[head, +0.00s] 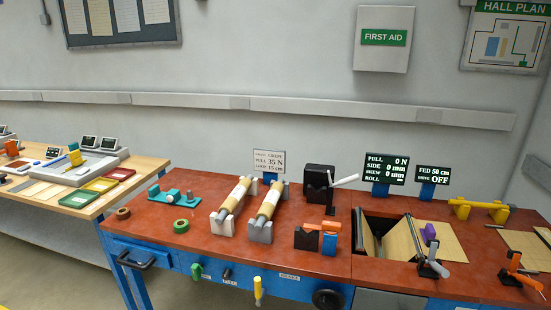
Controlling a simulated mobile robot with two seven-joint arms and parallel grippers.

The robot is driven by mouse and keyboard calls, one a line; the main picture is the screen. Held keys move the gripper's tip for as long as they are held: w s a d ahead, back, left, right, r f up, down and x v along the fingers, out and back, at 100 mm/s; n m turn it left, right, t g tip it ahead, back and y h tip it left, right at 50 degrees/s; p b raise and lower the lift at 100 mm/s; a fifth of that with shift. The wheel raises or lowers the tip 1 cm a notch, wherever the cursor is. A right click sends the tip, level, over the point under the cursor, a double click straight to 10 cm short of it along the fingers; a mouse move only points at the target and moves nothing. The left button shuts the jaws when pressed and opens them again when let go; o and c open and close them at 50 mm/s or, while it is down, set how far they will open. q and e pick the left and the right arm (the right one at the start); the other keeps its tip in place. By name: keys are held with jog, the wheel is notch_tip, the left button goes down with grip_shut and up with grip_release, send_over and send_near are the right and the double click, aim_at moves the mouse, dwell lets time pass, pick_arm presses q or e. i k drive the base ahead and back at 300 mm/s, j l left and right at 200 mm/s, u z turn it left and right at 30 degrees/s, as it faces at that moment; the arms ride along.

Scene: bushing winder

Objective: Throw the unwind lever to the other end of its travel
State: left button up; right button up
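No lever carries a label I can read as unwind, so I cannot tell which one is the unwind lever. Another pale-handled lever (437,267) stands at the front of the sunken bay, beside a purple piece (429,233). Neither of my grippers is in view.
Two pale rolls (268,205) (235,200) lie in grey cradles on the bench (190,205). Dark displays (386,168) (434,175) stand behind the bay. Orange-and-black hardware (518,272) stands at the right. A wooden table (45,195) with trays adjoins at the left.

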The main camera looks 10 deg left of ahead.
aim_at(259, 292)
jog(key=i+j, duration=0.1)
jog(key=j, duration=0.25)
jog(key=i+j, duration=0.15)
jog(key=j, duration=0.2)
jog(key=i+j, duration=0.1)
jog(key=j, duration=0.3)
jog(key=i+j, duration=0.1)
jog(key=j, duration=0.25)
jog(key=i+j, duration=0.1)
jog(key=j, duration=0.25)
